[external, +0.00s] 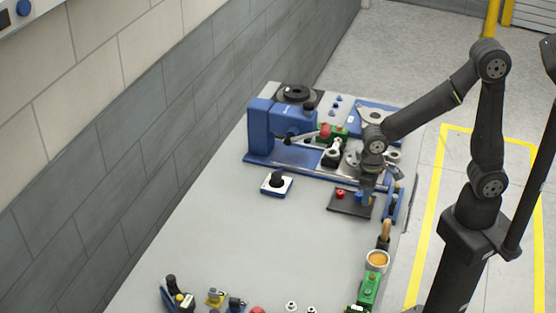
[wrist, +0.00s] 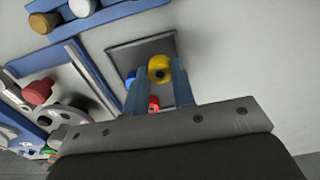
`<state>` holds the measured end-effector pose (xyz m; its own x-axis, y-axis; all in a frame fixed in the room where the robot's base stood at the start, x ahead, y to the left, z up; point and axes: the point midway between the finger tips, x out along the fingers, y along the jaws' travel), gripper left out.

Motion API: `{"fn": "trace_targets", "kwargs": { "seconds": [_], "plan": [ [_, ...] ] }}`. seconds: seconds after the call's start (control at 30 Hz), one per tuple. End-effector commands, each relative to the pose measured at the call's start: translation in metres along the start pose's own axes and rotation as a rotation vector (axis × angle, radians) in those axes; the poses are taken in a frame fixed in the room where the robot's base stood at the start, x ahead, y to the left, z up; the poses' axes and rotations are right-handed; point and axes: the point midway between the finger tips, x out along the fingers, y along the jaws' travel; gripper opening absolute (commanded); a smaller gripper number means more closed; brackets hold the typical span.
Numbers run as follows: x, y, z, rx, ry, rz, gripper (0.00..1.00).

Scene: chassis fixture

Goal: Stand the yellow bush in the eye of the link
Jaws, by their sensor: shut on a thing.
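In the external view my gripper (external: 367,197) points down at the right part of this pad (external: 344,208); the yellow bush cannot be made out there. Whether the bush touches the pad is unclear. A pale ring-ended part (external: 333,151) stands at the blue fixture; I cannot tell for sure whether it is the link.
A red bush (external: 340,192) is on the pad, and a blue bush (wrist: 130,79) shows beside the fingers. The blue fixture (external: 277,123) stands behind. The middle of the bench is clear.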

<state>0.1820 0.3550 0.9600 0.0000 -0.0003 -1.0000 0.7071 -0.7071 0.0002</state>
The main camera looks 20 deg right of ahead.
Motion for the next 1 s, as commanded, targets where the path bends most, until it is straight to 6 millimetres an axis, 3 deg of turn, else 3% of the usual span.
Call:
{"fn": "trace_targets", "kwargs": {
  "seconds": [0.2,0.57,0.77,1.0],
  "plan": [
    [-0.014,0.0,0.0,0.0,0.001,-0.001,0.0],
    [-0.017,0.004,-0.004,0.03,0.002,-0.001,0.0],
    [-0.042,0.036,-0.032,0.281,0.005,-0.002,0.0],
    [-0.089,0.101,-0.067,0.724,0.003,-0.002,0.0]
  ]
}}
